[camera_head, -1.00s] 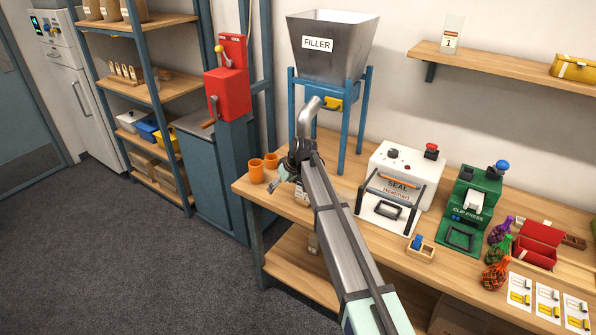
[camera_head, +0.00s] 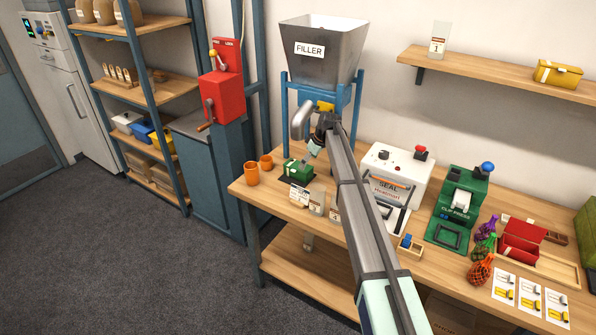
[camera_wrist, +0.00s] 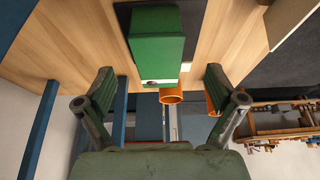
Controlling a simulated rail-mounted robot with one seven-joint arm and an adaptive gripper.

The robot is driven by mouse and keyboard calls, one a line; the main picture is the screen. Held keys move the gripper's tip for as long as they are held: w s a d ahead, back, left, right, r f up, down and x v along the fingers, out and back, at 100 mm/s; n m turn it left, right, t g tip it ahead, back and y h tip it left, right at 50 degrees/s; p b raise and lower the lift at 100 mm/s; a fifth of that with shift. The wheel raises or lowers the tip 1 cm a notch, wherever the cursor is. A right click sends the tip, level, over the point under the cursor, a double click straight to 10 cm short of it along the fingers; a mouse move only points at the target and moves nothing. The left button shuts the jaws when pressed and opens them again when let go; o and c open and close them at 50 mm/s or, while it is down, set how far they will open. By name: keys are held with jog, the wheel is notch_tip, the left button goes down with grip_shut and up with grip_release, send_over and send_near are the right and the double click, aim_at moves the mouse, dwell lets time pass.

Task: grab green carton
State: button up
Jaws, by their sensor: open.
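The green carton (camera_head: 296,174) stands on the bench below the filler, between the orange cups and the row of small cards. In the wrist view the green carton (camera_wrist: 157,42) is straight ahead, upper middle, on a dark patch of the bench. My gripper (camera_wrist: 161,82) is open, with one finger on each side of the picture and nothing between them. The carton lies beyond the fingertips, roughly centred between them. In the head view my gripper (camera_head: 314,150) is just above and right of the carton, partly hidden by my arm.
Two orange cups (camera_head: 252,173) stand left of the carton. Small cards (camera_head: 317,203) stand at its front right. The filler (camera_head: 319,55) on blue legs rises behind, with its spout close to my wrist. The heat sealer (camera_head: 394,172) stands to the right.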

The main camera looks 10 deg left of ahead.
aim_at(298, 171)
jog(key=shift+p+x, duration=1.55)
jog(key=shift+x, duration=1.65)
jog(key=shift+w+d, duration=0.1)
jog(key=c, duration=1.5)
